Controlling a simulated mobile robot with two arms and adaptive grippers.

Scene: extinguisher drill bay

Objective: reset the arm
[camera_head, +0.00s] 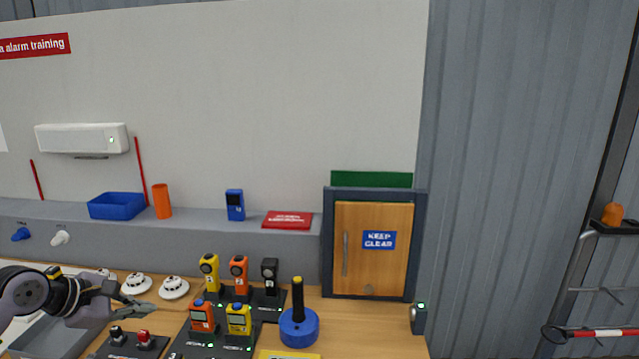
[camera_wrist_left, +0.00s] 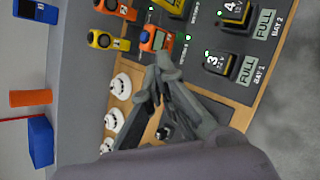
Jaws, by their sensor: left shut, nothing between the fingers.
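My left gripper (camera_head: 150,308) comes in from the left in the head view, above the workbench (camera_head: 375,335). Its fingers are together with nothing between them. They point right, toward a group of handheld detectors on black docks. In the left wrist view the closed fingers (camera_wrist_left: 163,65) overlap the picture of an orange detector (camera_wrist_left: 155,40); I cannot tell whether they touch it. My right gripper is in neither view.
White smoke detectors (camera_head: 174,287) lie near the gripper. A yellow detector (camera_head: 238,319) and others stand in the docks. A blue round-based post (camera_head: 299,327) stands right of them. A blue bin (camera_head: 117,206) and orange cup (camera_head: 162,201) sit on the ledge behind.

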